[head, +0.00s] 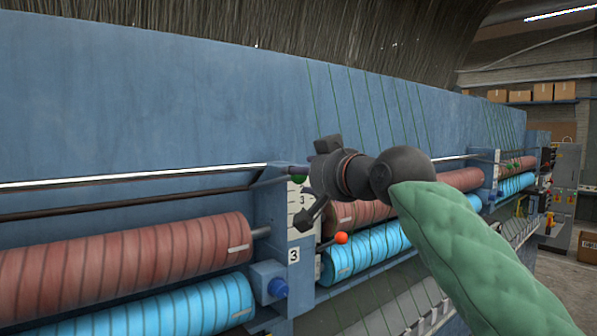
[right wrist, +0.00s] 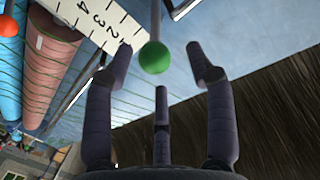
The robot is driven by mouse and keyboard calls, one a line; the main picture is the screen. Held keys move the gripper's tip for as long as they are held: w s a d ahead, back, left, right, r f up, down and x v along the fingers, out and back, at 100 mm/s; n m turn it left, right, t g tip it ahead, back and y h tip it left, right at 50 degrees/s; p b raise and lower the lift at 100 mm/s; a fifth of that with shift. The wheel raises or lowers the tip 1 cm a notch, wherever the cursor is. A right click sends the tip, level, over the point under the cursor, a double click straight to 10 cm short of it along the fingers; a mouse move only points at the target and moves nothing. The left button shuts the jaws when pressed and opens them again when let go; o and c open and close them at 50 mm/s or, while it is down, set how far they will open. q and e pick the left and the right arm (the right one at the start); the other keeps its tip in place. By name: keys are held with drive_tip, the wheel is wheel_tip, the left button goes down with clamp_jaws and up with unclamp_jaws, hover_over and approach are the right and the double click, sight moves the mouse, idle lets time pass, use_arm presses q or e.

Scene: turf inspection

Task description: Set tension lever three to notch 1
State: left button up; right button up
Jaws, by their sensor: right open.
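A green ball knob (head: 300,179) on a lever sits beside a white numbered scale plate (head: 300,207), above a white placard marked 3 (head: 293,255). In the right wrist view the green knob (right wrist: 155,57) ends a grey rod, and the 2 is the nearest readable numeral on the scale (right wrist: 97,22). The exact notch cannot be told. My right gripper (head: 318,180) is open at the knob. In the right wrist view its fingers (right wrist: 160,68) stand apart around the knob, with clear gaps on both sides. My left gripper is not in view.
An orange ball knob (head: 341,238) sits lower right of the green one. Red rolls (head: 130,250) and blue rolls (head: 170,308) flank the lever post. A blue fitting (head: 270,284) juts out below the placard. A blue panel (head: 150,100) rises behind.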

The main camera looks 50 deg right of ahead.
drive_tip(key=shift+v, duration=2)
drive_tip(key=shift+s+r, duration=0.15)
drive_tip(key=shift+s, duration=0.05)
